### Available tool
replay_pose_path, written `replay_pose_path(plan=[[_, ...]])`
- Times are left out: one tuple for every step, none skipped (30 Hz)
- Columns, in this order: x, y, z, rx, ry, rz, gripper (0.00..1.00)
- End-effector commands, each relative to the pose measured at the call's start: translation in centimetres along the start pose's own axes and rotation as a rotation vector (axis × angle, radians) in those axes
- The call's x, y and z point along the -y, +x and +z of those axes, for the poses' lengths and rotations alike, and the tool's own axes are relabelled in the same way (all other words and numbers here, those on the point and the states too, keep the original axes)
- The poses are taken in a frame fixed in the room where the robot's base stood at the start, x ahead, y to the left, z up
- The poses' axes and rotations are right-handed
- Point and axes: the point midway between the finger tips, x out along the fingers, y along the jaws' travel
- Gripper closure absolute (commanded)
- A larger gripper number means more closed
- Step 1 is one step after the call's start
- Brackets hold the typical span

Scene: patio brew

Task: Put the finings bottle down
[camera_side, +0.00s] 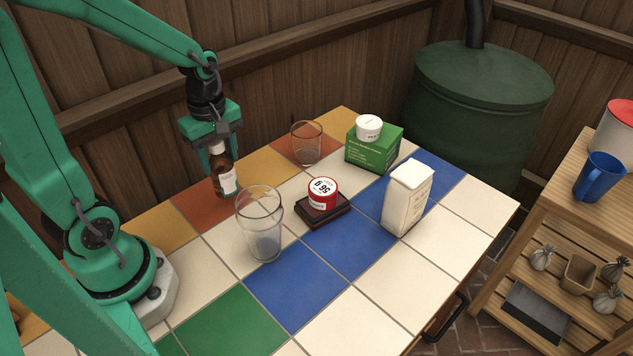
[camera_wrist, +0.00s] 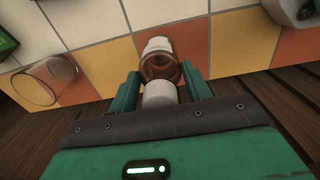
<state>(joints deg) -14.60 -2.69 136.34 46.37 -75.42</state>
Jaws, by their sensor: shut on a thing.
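The finings bottle (camera_side: 223,178) is a brown bottle with a white cap and a pale label. It is upright over the orange and red tiles at the back left of the table. My gripper (camera_side: 215,148) is shut on its upper part from above. In the wrist view the bottle (camera_wrist: 160,66) sits between the two green fingers of my gripper (camera_wrist: 160,92), its white cap closest to the camera. Whether its base touches the tiles I cannot tell for sure.
Front tiles are clear.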

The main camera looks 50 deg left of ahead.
Motion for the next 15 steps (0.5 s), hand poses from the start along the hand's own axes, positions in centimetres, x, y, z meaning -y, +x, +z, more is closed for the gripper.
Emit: replay_pose_path(plan=[[0.0, 0.1, 0.0, 0.0, 0.0, 0.001, 0.82], [0.0, 0.1, 0.0, 0.0, 0.0, 0.001, 0.82], [0.0, 0.0, 0.0, 0.0, 0.0, 0.001, 0.82], [0.0, 0.1, 0.0, 0.0, 0.0, 0.001, 0.82], [0.0, 0.1, 0.0, 0.0, 0.0, 0.0, 0.82], [0.0, 0.3, 0.0, 0.0, 0.0, -0.001, 0.82], [0.0, 0.5, 0.0, 0.0, 0.0, -0.002, 0.82], [0.0, 0.7, 0.0, 0.001, 0.0, -0.002, 0.82], [0.0, 1.1, 0.0, 0.001, 0.0, -0.002, 0.82], [0.1, 1.4, 0.0, 0.001, 0.0, -0.003, 0.82], [0.1, 1.7, 0.0, 0.001, 0.0, -0.003, 0.82], [0.1, 2.1, 0.0, 0.001, 0.0, -0.004, 0.82], [0.1, 2.4, 0.0, 0.001, 0.0, -0.004, 0.82], [0.0, 2.7, 0.0, 0.001, 0.0, -0.003, 0.82], [0.1, 3.1, 0.0, 0.001, 0.0, -0.003, 0.82]])
